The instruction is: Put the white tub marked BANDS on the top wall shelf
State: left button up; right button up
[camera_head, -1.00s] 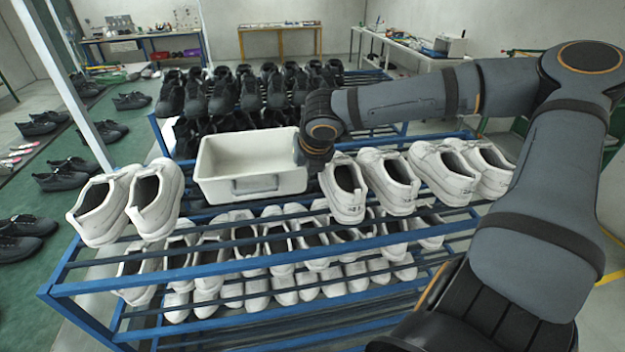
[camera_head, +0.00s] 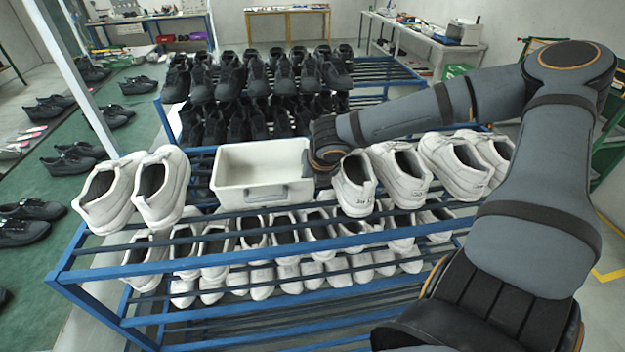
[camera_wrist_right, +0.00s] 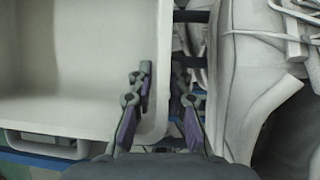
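A white open tub (camera_head: 232,186) stands on the top level of the blue shoe rack, between white shoes; it looks empty. Its front has a grey handle or label holder, and no BANDS marking can be read. My right gripper (camera_head: 323,172) is at the tub's right end, fingers hidden there. In the right wrist view the fingers (camera_wrist_right: 167,98) point down on either side of the tub's right wall (camera_wrist_right: 163,60), one inside, one outside, with visible gaps. They look open. My left gripper is not in view. No wall shelf shows.
White shoes (camera_head: 355,183) stand close to the right of the gripper, and another pair (camera_head: 160,185) stands left of the tub. Lower rack levels hold more white shoes. Black shoes (camera_head: 258,82) fill a rack behind. Work tables (camera_head: 425,40) stand at the back.

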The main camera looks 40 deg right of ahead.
jog(key=shift+o, duration=0.4)
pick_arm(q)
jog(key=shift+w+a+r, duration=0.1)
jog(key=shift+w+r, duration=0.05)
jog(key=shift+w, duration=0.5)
pick_arm(e)
jog(key=shift+r, duration=0.1)
jog(key=shift+r, duration=0.15)
